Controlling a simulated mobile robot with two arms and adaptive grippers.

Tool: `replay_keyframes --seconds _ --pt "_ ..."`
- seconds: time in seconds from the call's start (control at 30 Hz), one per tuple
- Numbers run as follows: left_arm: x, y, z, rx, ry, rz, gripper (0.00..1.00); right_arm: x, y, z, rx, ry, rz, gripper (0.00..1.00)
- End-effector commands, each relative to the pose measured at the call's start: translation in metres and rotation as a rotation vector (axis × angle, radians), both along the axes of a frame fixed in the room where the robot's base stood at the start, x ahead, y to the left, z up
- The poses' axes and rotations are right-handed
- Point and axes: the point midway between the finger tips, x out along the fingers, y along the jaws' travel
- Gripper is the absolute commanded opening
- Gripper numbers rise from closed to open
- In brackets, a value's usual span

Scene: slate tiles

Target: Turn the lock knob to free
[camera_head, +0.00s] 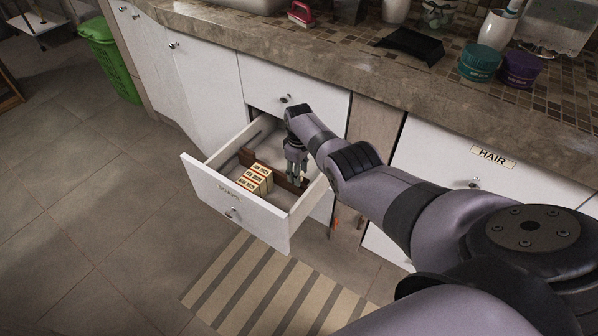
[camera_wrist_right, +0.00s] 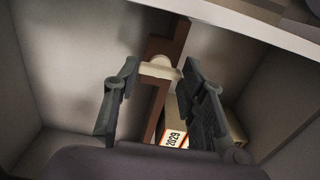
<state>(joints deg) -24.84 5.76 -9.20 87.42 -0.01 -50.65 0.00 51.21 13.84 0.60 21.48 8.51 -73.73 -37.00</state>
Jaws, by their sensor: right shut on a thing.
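The open drawer (camera_head: 199,182) has a white front and a pale interior. A brown divider (camera_wrist_right: 168,44) runs across its inside and also shows in the head view (camera_head: 248,157). The lock knob (camera_wrist_right: 160,68) is a cream, rounded piece on the divider. My right gripper (camera_head: 296,178) reaches down into the drawer from above. In the right wrist view its dark fingers (camera_wrist_right: 160,76) are on either side of the knob, shut on it. In the head view the gripper hides the knob. My left gripper is not in view.
Small cream boxes with red labels (camera_head: 256,179) stand in the drawer beside the divider, close to one finger. The stone counter (camera_head: 330,50) runs above the cabinets. A closed drawer labelled HAIR (camera_head: 440,150) is at right. A striped mat (camera_head: 255,290) lies on the floor.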

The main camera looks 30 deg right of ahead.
Motion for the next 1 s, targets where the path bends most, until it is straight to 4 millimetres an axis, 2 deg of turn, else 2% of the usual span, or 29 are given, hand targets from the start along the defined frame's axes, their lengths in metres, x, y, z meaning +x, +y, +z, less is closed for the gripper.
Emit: replay_keyframes --seconds 0.17,0.2,0.5,0.83,1.0 --pt "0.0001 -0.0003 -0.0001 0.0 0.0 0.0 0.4 -0.0002 -0.0002 -0.0003 -0.001 0.001 0.002 0.1" --pt "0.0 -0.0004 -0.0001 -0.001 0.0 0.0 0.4 -0.0003 -0.0001 -0.0003 -0.001 0.001 0.002 0.39" --pt "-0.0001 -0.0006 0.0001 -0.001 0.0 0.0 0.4 -0.0001 0.0001 -0.0002 0.0 0.001 0.001 0.58" --pt "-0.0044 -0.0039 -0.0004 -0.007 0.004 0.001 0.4 0.0001 -0.0001 0.001 0.0 0.0 0.0 0.58" --pt "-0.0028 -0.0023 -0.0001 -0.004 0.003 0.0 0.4 0.0012 -0.0008 0.0096 -0.001 -0.003 0.0 0.58"
